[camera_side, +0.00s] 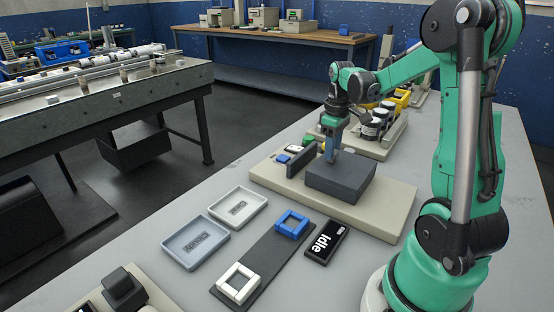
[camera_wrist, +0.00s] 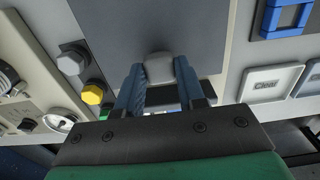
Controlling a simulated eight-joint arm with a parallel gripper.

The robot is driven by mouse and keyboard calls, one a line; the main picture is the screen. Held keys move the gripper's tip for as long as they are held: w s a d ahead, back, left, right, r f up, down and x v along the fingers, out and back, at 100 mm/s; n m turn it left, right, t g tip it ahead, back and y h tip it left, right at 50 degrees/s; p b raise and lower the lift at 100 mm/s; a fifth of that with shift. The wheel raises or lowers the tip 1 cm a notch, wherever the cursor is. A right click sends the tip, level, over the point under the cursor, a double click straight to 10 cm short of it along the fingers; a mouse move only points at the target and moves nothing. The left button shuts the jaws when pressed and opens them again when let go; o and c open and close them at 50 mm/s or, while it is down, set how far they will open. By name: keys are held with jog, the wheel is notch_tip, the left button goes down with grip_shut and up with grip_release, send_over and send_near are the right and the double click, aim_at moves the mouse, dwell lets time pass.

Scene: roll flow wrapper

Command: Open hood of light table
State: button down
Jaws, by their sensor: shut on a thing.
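The dark grey hood (camera_side: 341,180) of the light table is a low box. It sits on a beige base board (camera_side: 385,208) and looks closed and level. My gripper (camera_side: 331,155) points down at the hood's back-left edge. In the wrist view the hood's flat top (camera_wrist: 140,25) fills the upper middle. There the blue fingers of my gripper (camera_wrist: 158,75) are shut on a rounded light grey handle (camera_wrist: 158,67) at the hood's edge. What lies under the hood is hidden.
A dark upright plate (camera_side: 302,158) stands left of the hood. Several dark-lidded jars (camera_side: 370,128) stand behind it.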

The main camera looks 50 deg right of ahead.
aim_at(369, 174)
jog(key=s, duration=0.9)
jog(key=shift+s, duration=0.15)
jog(key=c, duration=0.5)
grip_release()
jog(key=shift+r, duration=2.8)
jog(key=w+a+t, duration=0.2)
jog(key=w+a, duration=0.1)
jog(key=a, duration=0.4)
jog(key=w+a+t, duration=0.2)
jog(key=w+a, duration=0.1)
jog(key=a, duration=0.5)
jog(key=w+a+t, duration=0.3)
jog(key=w+a, duration=0.1)
jog(key=a, duration=0.3)
jog(key=shift+a+f, duration=0.25)
jog(key=shift+f, duration=0.1)
